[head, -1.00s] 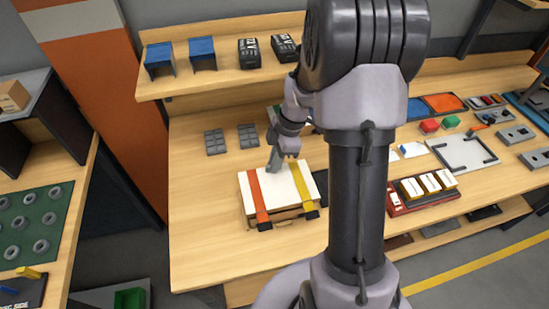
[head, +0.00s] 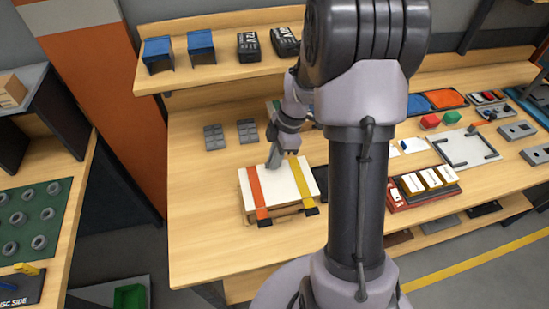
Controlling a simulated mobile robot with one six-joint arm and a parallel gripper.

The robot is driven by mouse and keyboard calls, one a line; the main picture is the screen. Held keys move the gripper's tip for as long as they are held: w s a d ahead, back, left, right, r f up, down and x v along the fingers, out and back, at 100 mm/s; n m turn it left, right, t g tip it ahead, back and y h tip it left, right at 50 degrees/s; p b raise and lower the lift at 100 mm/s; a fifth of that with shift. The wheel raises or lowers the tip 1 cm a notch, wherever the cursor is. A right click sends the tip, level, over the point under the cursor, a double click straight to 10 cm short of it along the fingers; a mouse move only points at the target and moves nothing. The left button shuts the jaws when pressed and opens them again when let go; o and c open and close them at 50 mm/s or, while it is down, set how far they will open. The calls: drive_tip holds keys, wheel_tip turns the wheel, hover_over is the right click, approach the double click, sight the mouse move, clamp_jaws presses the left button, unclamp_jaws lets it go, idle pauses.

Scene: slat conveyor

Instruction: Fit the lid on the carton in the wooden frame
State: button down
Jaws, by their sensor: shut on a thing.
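A white lid (head: 280,185) lies flat over the carton in the wooden frame (head: 284,213) on the workbench. The carton itself is hidden beneath it. An orange strap (head: 257,190) and a yellow strap (head: 302,183) run over the white top from back to front. Their dark ends hang at the front edge. My gripper (head: 273,161) points down at the back middle of the lid, between the straps, and is shut on the lid. The exact grip is too small to see. I cannot tell whether the lid is fully seated.
Two dark grey trays (head: 214,137) lie behind the frame. Blue stands (head: 201,47) and black boxes are on the shelf above. The bench left of the frame is clear.

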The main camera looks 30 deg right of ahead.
drive_tip(key=shift+f, duration=0.15)
drive_tip(key=shift+f+b, duration=1.25)
drive_tip(key=shift+b, duration=0.1)
drive_tip(key=shift+f+b, duration=0.55)
drive_tip(key=shift+b, duration=0.35)
idle(0.5)
drive_tip(key=c, duration=1.4)
unclamp_jaws()
